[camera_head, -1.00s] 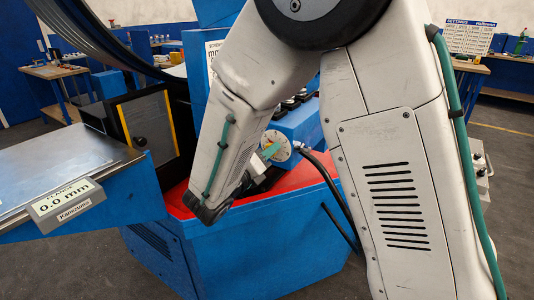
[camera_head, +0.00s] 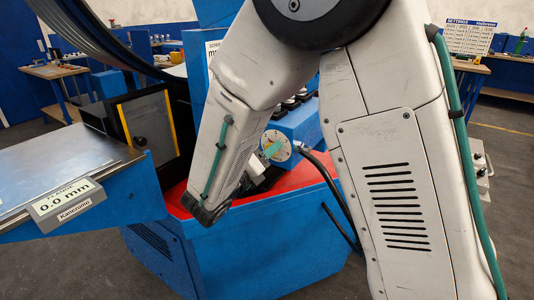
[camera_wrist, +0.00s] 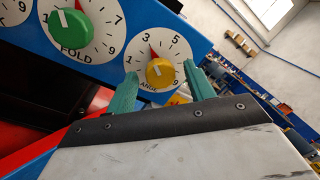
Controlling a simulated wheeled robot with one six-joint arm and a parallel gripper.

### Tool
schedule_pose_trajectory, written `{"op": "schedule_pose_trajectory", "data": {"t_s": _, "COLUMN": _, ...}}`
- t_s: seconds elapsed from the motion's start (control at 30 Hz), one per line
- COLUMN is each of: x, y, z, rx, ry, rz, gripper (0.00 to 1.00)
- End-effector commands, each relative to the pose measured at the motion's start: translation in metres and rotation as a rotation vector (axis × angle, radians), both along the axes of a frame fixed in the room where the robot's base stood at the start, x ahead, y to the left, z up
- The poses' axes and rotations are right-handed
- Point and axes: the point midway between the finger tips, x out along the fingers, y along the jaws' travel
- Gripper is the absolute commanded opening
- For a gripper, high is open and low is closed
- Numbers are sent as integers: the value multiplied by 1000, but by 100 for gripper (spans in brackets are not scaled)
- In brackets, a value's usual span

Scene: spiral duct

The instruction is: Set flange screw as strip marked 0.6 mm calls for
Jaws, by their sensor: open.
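In the wrist view, a yellow knob (camera_wrist: 160,72) sits on a white dial whose partly hidden label ends in "ANGE". The numbers 3, 5 and 9 show on it, with a red mark near the top. My gripper (camera_wrist: 161,70) is open, its teal fingers on either side of the yellow knob; I cannot tell whether they touch it. In the head view, the gripper (camera_head: 272,150) is small in front of a white dial (camera_head: 277,146) on the blue machine. A grey gauge (camera_head: 65,199) at left reads 0.0 mm.
A green knob (camera_wrist: 67,32) labelled FOLD is beside the yellow one, and another dial is cut off at the corner. A settings chart (camera_head: 471,38) stands at the back right, too small to read. A black hose (camera_head: 335,190) runs beside the dial.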

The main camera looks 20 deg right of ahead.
Motion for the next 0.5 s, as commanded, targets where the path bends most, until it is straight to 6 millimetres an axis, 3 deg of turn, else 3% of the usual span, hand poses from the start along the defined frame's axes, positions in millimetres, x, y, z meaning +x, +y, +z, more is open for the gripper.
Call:
{"op": "schedule_pose_trajectory", "data": {"t_s": 0.3, "x": -28, "y": 44, "z": -4, "rx": 0, "ry": 1, "rz": 5, "gripper": 53}}
{"op": "schedule_pose_trajectory", "data": {"t_s": 0.5, "x": -39, "y": 60, "z": -5, "rx": -1, "ry": 0, "rz": 4, "gripper": 53}}
